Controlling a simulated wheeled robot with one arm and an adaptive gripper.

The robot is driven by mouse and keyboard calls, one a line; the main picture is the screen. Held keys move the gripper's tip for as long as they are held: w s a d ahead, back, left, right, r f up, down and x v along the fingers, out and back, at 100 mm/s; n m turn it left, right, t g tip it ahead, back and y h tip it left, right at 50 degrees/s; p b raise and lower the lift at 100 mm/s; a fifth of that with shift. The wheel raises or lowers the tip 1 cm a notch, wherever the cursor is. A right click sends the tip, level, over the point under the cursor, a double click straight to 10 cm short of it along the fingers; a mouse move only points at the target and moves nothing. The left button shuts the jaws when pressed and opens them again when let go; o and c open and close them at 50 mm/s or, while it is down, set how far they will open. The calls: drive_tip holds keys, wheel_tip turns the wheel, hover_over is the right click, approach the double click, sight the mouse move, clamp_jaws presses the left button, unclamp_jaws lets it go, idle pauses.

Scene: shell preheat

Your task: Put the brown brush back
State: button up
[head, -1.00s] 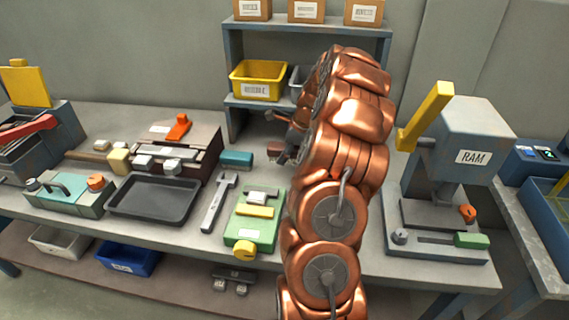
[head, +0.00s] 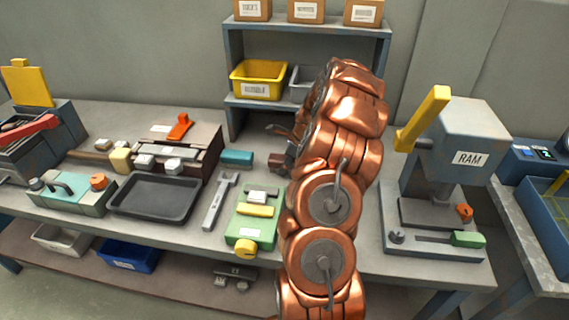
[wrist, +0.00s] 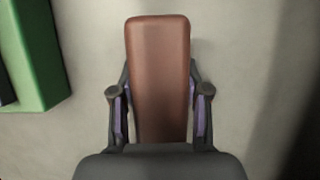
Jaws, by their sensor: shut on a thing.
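The brown brush (wrist: 159,75) is between the two fingers of my gripper (wrist: 160,105) in the wrist view, its long brown block pointing away from the palm. The fingers are closed along both its sides. Pale grey surface shows behind it; I cannot tell whether the brush touches it. In the head view the brown end of the brush (head: 277,161) shows just left of my copper arm, over the bench right of a teal block (head: 237,158). Most of my gripper is hidden by the arm there.
A green fixture (head: 252,228) stands in front, left of my arm; a green thing (wrist: 32,55) shows at the wrist view's left. A wrench (head: 219,202) and dark tray (head: 155,197) lie further left. The ram press (head: 466,140) stands right. A shelf (head: 300,105) stands behind.

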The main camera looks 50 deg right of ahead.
drive_tip(key=shift+f, duration=0.2)
drive_tip(key=o, duration=1.2)
drive_tip(key=shift+r+b, duration=0.15)
drive_tip(key=shift+b, duration=0.15)
